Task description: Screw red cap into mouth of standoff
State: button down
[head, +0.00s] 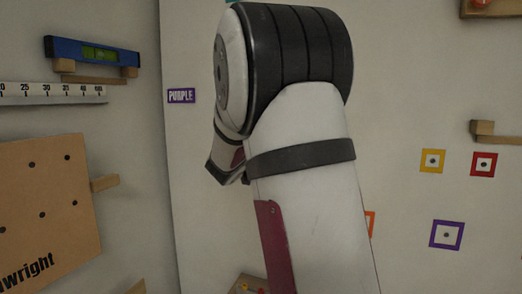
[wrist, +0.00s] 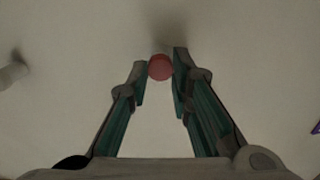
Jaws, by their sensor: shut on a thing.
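In the wrist view, my gripper (wrist: 159,75) is shut on the round red cap (wrist: 160,67), which sits between its two fingertips in front of a pale wall. The standoff cannot be made out; whatever is behind the cap is hidden. A soft dark shadow lies on the wall just beyond the fingertips. In the head view, my own arm fills the middle and hides both the gripper and the cap.
A pale peg-like thing (wrist: 12,75) shows at the left in the wrist view. In the head view, a level (head: 98,53) and a perforated board (head: 50,235) are at the left. A purple sign (head: 181,96), coloured square markers (head: 432,161) and a wooden ledge (head: 500,135) are on the wall.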

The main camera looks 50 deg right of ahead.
jog(key=shift+w+a+f, duration=0.1)
jog(key=shift+w+a, duration=0.05)
jog(key=shift+w, duration=0.05)
jog(key=shift+m+b, duration=1.6)
jog(key=shift+m, duration=0.9)
jog(key=m+b, duration=0.4)
jog(key=m, duration=0.1)
jog(key=shift+b, duration=0.35)
